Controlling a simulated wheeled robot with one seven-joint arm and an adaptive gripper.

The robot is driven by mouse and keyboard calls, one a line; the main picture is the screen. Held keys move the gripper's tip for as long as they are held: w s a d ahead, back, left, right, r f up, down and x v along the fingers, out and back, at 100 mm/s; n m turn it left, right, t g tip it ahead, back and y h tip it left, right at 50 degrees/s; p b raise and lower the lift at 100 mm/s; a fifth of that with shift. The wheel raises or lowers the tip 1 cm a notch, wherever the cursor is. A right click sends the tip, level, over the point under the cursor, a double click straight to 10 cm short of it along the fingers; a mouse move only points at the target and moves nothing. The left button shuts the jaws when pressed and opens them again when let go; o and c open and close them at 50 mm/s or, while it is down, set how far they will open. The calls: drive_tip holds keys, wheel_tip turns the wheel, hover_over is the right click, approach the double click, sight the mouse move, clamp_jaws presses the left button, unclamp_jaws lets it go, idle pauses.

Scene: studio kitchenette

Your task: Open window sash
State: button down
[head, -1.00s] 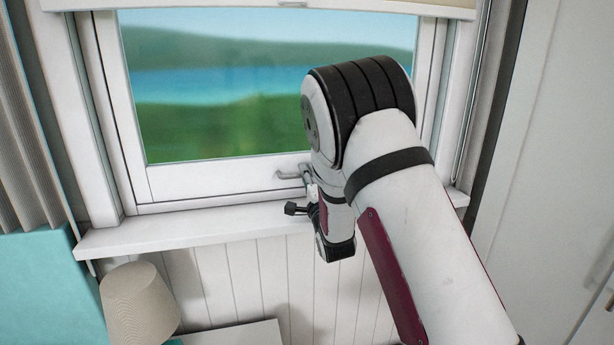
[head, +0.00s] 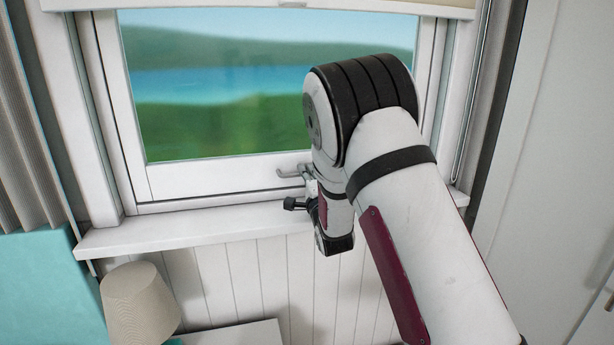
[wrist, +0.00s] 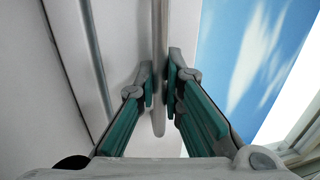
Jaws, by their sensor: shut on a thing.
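The window sash (head: 220,180) is a white frame around a glass pane, seen in the head view inside the white window frame. Its grey handle (head: 287,173) sits on the bottom rail, partly hidden by my arm. In the wrist view the handle (wrist: 159,70) is a pale bar running between the two fingers of my gripper (wrist: 160,78), which are shut on it. In the head view my gripper is mostly hidden behind my wrist. I cannot tell clearly whether the sash stands out from its frame.
A white sill (head: 180,230) runs below the window, close to my wrist. A lamp (head: 140,303) stands at the lower left, beside a grey curtain (head: 28,120). A blind (head: 250,6) hangs at the top. A white cabinet (head: 550,130) is on the right.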

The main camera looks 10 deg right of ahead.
drive_tip(key=p, duration=0.3)
approach(302, 66)
drive_tip(key=w, duration=0.4)
drive_tip(key=shift+w+r, duration=0.35)
drive_tip(key=c, duration=1.7)
unclamp_jaws()
drive_tip(key=shift+f, duration=0.1)
drive_tip(key=s+f, duration=0.2)
drive_tip(key=s, duration=0.9)
drive_tip(key=shift+s, duration=0.4)
drive_tip(key=shift+f, duration=0.15)
